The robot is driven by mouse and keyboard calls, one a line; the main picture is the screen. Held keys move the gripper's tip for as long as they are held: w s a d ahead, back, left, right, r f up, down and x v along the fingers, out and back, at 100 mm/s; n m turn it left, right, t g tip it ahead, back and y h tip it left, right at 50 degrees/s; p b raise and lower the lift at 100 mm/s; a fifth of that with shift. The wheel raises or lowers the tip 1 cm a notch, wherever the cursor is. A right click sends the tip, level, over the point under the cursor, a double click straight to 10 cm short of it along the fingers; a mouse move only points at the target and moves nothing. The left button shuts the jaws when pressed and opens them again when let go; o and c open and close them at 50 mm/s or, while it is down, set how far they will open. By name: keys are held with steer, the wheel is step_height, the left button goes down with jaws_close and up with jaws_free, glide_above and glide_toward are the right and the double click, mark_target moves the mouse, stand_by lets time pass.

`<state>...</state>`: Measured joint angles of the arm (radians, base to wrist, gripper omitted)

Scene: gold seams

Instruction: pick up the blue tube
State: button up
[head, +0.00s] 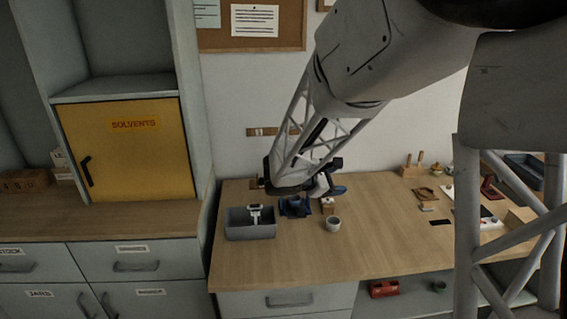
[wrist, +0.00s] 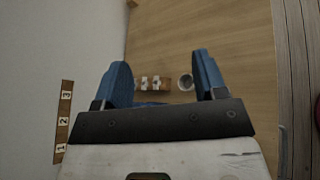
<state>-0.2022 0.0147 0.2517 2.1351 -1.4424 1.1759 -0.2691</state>
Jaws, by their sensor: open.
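My gripper (head: 328,190) is open, its two blue fingers wide apart above the back of the bench. It also shows in the wrist view (wrist: 161,64), with nothing between the fingers. Beyond the fingers, a small brown block with white upright pieces (wrist: 148,83) stands on the bench; it shows in the head view (head: 328,205) just below the gripper. I cannot make out a blue tube in either view. A dark blue object (head: 295,207), perhaps a vise, sits left of the block; its form is unclear, and the gripper housing hides part of the wrist view.
A pale cup (head: 333,224) stands in front of the block. A grey bin (head: 250,228) with a white item is at the left. Tools and holders (head: 427,194) stand at the right. The bench's front middle is clear. The wall is close behind.

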steer(key=w+a+f+n+t, duration=0.4)
steer(key=w+a+f+n, duration=0.1)
steer(key=w, duration=0.3)
steer(key=w+a+f+n+t+y, duration=0.1)
steer(key=w+a+f+n+t, duration=0.3)
steer(key=w+a+f+n, duration=0.1)
steer(key=w+a+n, duration=0.1)
steer(key=w+a, duration=0.1)
steer(key=w, duration=0.1)
steer(key=shift+w+a+f+t, duration=0.15)
steer(key=shift+w+a+t, duration=0.15)
steer(key=shift+a+t, duration=0.1)
steer(key=shift+w+d, duration=0.1)
steer(key=shift+x, duration=1.15)
steer(key=shift+d, duration=0.1)
steer(key=shift+x, duration=2.6)
steer(key=shift+w+f, duration=0.1)
